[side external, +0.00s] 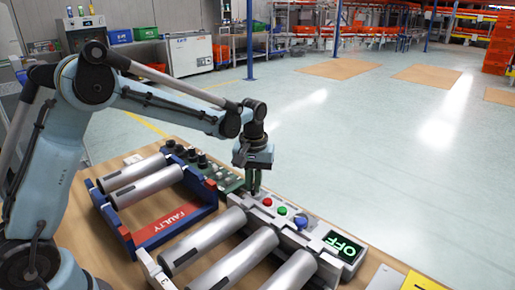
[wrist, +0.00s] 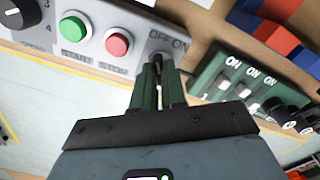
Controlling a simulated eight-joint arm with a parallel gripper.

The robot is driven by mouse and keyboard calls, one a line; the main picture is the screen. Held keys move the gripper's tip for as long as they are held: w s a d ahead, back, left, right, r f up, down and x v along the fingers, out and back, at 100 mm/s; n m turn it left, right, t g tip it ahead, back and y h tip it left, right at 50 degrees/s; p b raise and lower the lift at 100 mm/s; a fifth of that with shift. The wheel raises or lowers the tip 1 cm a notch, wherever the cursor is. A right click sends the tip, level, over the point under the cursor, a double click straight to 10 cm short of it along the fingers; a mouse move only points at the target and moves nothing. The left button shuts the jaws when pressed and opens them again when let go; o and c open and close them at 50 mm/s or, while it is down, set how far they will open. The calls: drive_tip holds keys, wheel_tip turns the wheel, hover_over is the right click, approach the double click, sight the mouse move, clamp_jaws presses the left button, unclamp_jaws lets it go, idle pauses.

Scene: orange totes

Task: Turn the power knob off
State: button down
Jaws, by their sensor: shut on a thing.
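The power knob (wrist: 158,70) is a small dark lever under an OFF/ON label on the light grey control panel (wrist: 143,30). My gripper (wrist: 157,75) points down at the panel, with its green fingers closed around the knob in the wrist view. In the side view my gripper (side external: 254,190) stands at the panel's far left end, and its fingers hide the knob there. The knob's exact angle is hard to tell between the fingers. The display (side external: 342,246) at the panel's right end shows green OFF lettering.
Beside the knob are a red STOP button (wrist: 117,44), a green START button (wrist: 73,28) and a black dial (wrist: 14,12). A green module with ON switches (wrist: 235,85) lies close on the other side. Metal rollers (side external: 205,240) and a blue FAULTY frame (side external: 165,228) are nearby.

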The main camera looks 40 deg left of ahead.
drive_tip(key=shift+n, duration=1.1)
drive_tip(key=c, duration=1.2)
unclamp_jaws()
wheel_tip(320, 180, up, 12)
drive_tip(key=shift+r, duration=0.1)
